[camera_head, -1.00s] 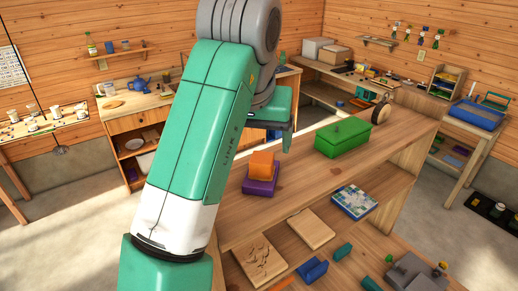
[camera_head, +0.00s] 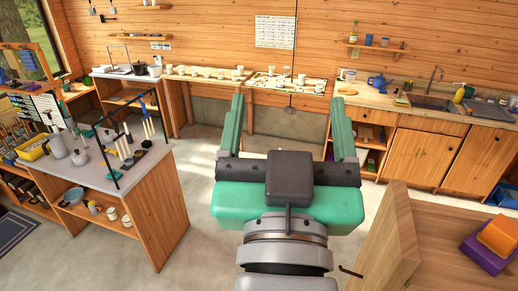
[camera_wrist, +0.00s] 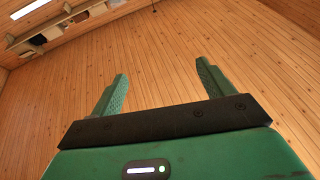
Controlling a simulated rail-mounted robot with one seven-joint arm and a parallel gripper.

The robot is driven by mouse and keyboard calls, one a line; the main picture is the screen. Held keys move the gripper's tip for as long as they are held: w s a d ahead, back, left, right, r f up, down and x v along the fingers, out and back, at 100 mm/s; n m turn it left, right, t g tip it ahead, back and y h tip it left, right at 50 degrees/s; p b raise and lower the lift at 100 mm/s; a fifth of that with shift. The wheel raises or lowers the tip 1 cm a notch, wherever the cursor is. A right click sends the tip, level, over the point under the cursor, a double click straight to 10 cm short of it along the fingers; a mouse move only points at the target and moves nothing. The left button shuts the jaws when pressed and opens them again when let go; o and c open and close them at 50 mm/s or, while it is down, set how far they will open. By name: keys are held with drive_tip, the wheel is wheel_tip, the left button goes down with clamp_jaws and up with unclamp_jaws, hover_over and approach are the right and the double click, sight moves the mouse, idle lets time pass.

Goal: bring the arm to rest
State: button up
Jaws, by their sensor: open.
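My gripper (camera_head: 288,130) is open and empty in the head view. Its two green fingers stand wide apart and point up and away, over the open floor between the benches. Nothing is between the fingers. In the wrist view the same open fingers (camera_wrist: 160,92) show against wood planks, with no object near them. My wrist and the dark camera housing fill the lower middle of the head view.
A wooden bench (camera_head: 440,225) with an orange block (camera_head: 500,238) on a purple one (camera_head: 486,256) stands at lower right. A grey-topped counter (camera_head: 125,165) with jugs and a dark rail stands at left. A sink counter (camera_head: 420,107) runs along the back right.

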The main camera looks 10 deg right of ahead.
drive_tip(key=s+a+n+t+y, duration=0.3)
drive_tip(key=s+a+y, duration=0.2)
drive_tip(key=a, duration=0.5)
drive_tip(key=shift+s+r+n+y, duration=0.15)
drive_tip(key=shift+r+n+y, duration=0.25)
drive_tip(key=shift+y, duration=0.6)
